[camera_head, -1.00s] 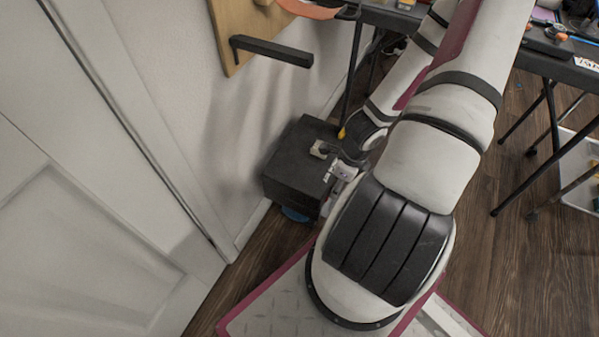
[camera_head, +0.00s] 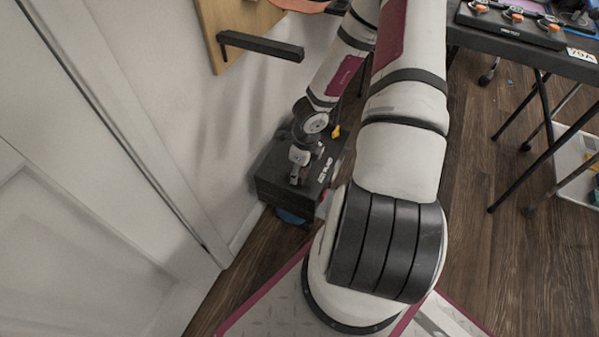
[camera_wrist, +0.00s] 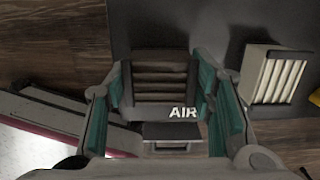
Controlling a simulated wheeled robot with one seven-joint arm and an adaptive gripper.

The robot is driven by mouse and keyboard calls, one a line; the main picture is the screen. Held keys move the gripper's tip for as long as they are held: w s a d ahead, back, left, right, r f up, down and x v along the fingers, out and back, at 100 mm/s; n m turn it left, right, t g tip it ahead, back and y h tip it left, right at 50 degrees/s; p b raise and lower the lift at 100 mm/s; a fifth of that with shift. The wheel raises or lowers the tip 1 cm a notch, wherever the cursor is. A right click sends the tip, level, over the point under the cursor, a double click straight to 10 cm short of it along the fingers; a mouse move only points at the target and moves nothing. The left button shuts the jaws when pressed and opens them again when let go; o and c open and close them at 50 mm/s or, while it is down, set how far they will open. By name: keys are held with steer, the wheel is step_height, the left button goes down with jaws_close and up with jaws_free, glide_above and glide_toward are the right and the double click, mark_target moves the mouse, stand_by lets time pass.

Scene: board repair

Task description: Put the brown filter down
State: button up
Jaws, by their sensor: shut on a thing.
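In the wrist view the brown filter (camera_wrist: 160,76), a dark slatted block, sits between the teal-padded fingers of my gripper (camera_wrist: 166,92). The gripper is shut on it. The filter is over the black box lettered AIR (camera_wrist: 223,50); I cannot tell whether it touches the top. In the head view my gripper (camera_head: 298,165) is low over the black box (camera_head: 278,190) by the wall, and the filter cannot be made out. A pale filter with light slats (camera_wrist: 275,75) lies on the box to the right in the wrist view, apart from my gripper.
A yellow thing (camera_head: 335,131) is by the box's far right edge. The white wall (camera_head: 220,130) is close on the left, with a black bar (camera_head: 260,46) sticking out above. A black table (camera_head: 520,45) stands at right; wood floor lies between.

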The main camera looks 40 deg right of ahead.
mark_target(303, 170)
steer(key=shift+f, duration=0.2)
steer(key=shift+f, duration=0.15)
steer(key=o, duration=1.1)
steer(key=shift+o, duration=0.2)
steer(key=r+p, duration=0.1)
steer(key=r, duration=0.1)
steer(key=r+p, duration=0.1)
steer(key=r, duration=0.2)
steer(key=s+r+p, duration=0.1)
steer(key=r+p, duration=0.1)
steer(key=r, duration=0.1)
steer(key=shift+d, duration=0.15)
